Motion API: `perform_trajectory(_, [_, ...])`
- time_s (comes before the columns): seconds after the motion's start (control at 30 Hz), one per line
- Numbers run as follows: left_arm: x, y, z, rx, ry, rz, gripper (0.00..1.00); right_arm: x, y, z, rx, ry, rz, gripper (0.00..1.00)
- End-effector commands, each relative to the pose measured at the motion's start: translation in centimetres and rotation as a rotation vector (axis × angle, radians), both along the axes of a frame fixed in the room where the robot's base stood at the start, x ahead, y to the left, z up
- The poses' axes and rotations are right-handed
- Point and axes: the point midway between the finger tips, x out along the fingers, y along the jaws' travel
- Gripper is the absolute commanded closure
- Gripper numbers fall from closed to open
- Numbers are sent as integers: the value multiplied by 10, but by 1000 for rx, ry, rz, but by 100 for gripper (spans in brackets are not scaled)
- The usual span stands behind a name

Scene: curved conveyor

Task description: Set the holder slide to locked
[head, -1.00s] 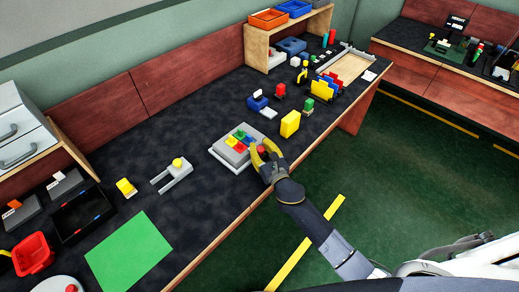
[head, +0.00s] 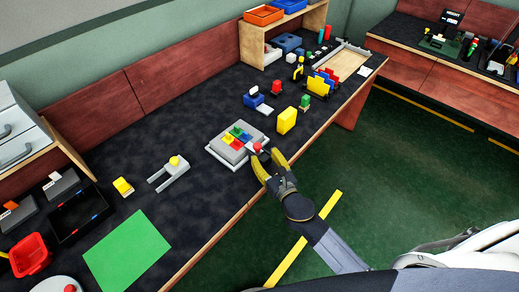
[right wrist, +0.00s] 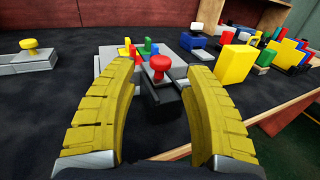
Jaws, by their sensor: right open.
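A grey holder (head: 222,153) with several red, yellow, green and blue blocks sits near the table's front edge; it also shows in the right wrist view (right wrist: 183,66). A red round knob (right wrist: 159,65) stands on a dark slide piece (right wrist: 160,92) at the holder's near side. The knob also shows in the head view (head: 257,147). My right gripper (head: 263,160) is open, its yellow fingers pointing at the knob. In the right wrist view the knob appears between the fingertips (right wrist: 162,80), with space on both sides. My left gripper is not in view.
A grey forked piece with a yellow knob (head: 174,162) lies left of the holder. A yellow block (head: 287,120) stands to its right, and a blue device (head: 254,99) behind. A green mat (head: 127,250) lies at front left. The dark tabletop between them is clear.

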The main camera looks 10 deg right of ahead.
Motion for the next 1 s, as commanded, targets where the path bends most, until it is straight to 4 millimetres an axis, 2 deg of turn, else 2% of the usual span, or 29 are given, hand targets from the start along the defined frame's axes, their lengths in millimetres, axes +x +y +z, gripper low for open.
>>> perform_trajectory(0.2, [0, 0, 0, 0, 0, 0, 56, -30, -6, 0, 1, 0, 0, 51])
perform_trajectory(0.4, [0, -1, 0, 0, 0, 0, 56, -44, -10, 1, 1, -1, -1, 51])
perform_trajectory(1.0, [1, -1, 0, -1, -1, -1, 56, -49, -11, 1, 2, -2, -1, 51])
